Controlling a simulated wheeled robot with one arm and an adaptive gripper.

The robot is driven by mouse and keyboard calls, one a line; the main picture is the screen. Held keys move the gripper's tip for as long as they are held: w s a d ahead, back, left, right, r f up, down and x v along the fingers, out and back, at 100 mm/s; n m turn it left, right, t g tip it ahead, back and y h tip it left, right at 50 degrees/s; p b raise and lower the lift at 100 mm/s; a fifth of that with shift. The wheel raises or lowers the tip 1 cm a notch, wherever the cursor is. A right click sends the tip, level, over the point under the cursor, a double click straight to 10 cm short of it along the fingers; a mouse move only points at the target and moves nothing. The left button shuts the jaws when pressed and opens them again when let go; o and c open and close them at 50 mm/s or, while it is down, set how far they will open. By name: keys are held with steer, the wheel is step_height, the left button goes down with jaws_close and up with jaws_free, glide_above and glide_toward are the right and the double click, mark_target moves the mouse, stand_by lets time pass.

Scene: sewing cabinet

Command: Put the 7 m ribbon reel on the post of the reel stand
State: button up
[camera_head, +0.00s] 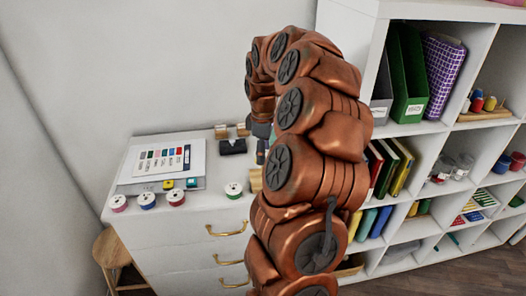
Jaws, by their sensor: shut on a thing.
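My gripper (262,153) shows only as a dark sliver above the white cabinet top; my arm hides most of it. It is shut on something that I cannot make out. Ribbon reels with white faces stand along the cabinet's front edge: a pink one (118,203), a blue one (147,200), a dark pink one (176,198) and a green one (233,190). Their labels are too small to read. A light wooden piece (255,181) shows beside my arm, right of the green reel. I cannot tell whether it belongs to the reel stand; no post is visible.
A chart with colour swatches (168,160) lies at the left of the cabinet top (212,178). A black object (232,146) and small wooden pieces (220,131) are at the back. A white shelf unit (380,68) stands at the right, a wooden stool (108,250) at the lower left.

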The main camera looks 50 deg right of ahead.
steer(key=shift+f+b, duration=0.85)
steer(key=shift+f, duration=0.45)
stand_by(0.5)
steer(key=o, duration=1.1)
step_height(320, 180, up, 12)
steer(key=shift+r, duration=0.1)
